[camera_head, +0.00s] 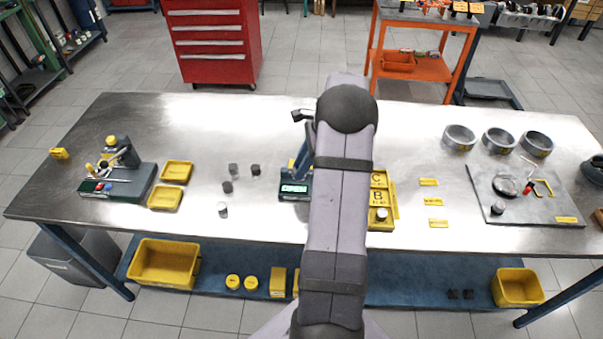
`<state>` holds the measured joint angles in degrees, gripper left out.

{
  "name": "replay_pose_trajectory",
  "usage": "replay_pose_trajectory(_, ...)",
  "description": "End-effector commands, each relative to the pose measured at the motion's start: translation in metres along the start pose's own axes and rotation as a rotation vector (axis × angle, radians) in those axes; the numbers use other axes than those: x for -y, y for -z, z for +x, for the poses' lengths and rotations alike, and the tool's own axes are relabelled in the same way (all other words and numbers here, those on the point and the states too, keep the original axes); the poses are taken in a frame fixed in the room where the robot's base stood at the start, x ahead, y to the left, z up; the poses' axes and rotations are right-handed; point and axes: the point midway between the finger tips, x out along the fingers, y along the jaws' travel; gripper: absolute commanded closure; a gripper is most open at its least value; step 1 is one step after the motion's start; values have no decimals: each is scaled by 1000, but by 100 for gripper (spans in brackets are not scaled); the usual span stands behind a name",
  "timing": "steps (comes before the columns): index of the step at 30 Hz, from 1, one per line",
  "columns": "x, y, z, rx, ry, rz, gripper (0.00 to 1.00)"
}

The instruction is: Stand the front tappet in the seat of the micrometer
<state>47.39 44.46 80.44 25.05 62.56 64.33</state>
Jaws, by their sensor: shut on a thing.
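My arm rises through the middle of the picture, and my gripper is hidden behind it. The micrometer (295,188), a blue device with a lit green display, stands on the bench just left of my arm. Its seat is hidden or too small to make out. Several small dark cylinders, which look like tappets, stand to its left. The frontmost one (223,210) has a paler top. Another pale-topped cylinder (381,214) stands on the yellow lettered rack (379,181) right of my arm. I cannot tell what is in the gripper.
Yellow labels (437,202), metal rings (500,141) and a grey plate (540,212) with parts are at the right. The bench's back left is clear. A small dark part (302,115) shows beside my arm.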

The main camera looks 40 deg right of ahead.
Motion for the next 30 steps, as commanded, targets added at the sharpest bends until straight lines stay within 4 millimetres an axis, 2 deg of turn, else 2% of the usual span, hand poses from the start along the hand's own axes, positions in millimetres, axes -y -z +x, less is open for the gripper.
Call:
replay_pose_trajectory(6, 19, -1, -4, -2, 180, 431, 97)
replay_pose_trajectory(12, 33, 0, -7, -3, 292, 699, 97)
replay_pose_trajectory(21, 42, 1, -9, -3, 362, 873, 97)
replay_pose_trajectory(30, 43, 1, -9, -2, 369, 892, 97)
